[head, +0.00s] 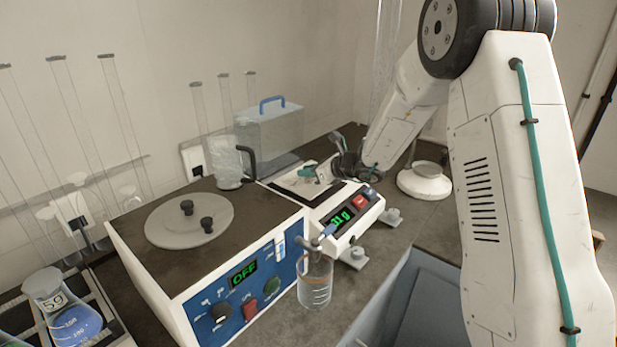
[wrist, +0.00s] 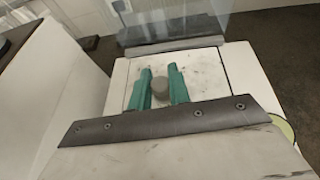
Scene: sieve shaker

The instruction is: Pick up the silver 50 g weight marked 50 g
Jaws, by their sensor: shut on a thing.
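My gripper's two teal fingers (wrist: 161,88) are closed around a small grey round weight (wrist: 160,87) over the pale pan (wrist: 205,65) of a balance. The weight shows its grey top between the fingers; I cannot read a mark on it, nor tell whether it touches the pan. In the head view my gripper (head: 311,171) is low over the balance (head: 348,228), and the weight cannot be made out there. The balance's lit display (head: 341,219) shows green figures that seem to read 31 g.
A box-shaped machine (head: 240,275) with a round lid and an OFF display stands left of the balance. A glass beaker (head: 315,284) stands in front. A clear case (head: 270,138) with a blue handle is behind. A white round-based stand (head: 424,182) is to the right.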

